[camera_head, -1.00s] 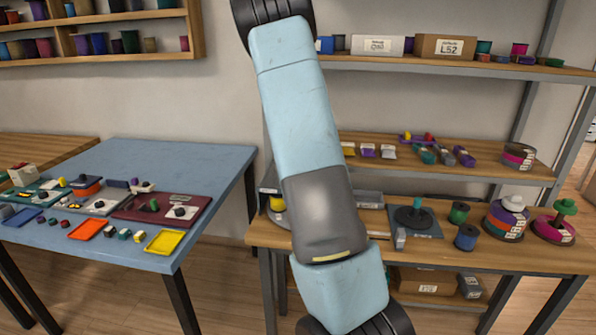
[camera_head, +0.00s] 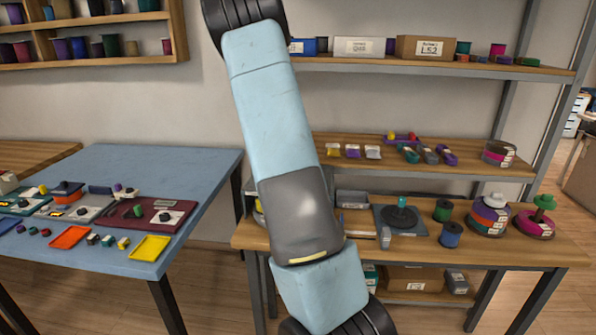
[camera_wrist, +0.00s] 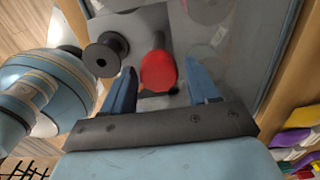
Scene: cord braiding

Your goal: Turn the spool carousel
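In the wrist view my gripper (camera_wrist: 162,88) has two blue fingers spread apart. A red rounded piece (camera_wrist: 158,70) shows between and beyond them, with a gap on each side; I cannot tell whether it is a handle. A black flanged spool (camera_wrist: 105,55) is left of the fingers, over a grey surface. I cannot tell for certain which thing is the spool carousel. In the head view a dark round base with a teal peg (camera_head: 401,215) stands on a grey mat on the right bench. My gripper is out of the head view.
On the right bench (camera_head: 420,252) stand a green spool (camera_head: 443,210), a blue spool (camera_head: 451,235), a white-topped stack (camera_head: 488,217) and a magenta disc with green knob (camera_head: 535,225). Shelves rise behind. A blue table (camera_head: 140,170) with trays is at left.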

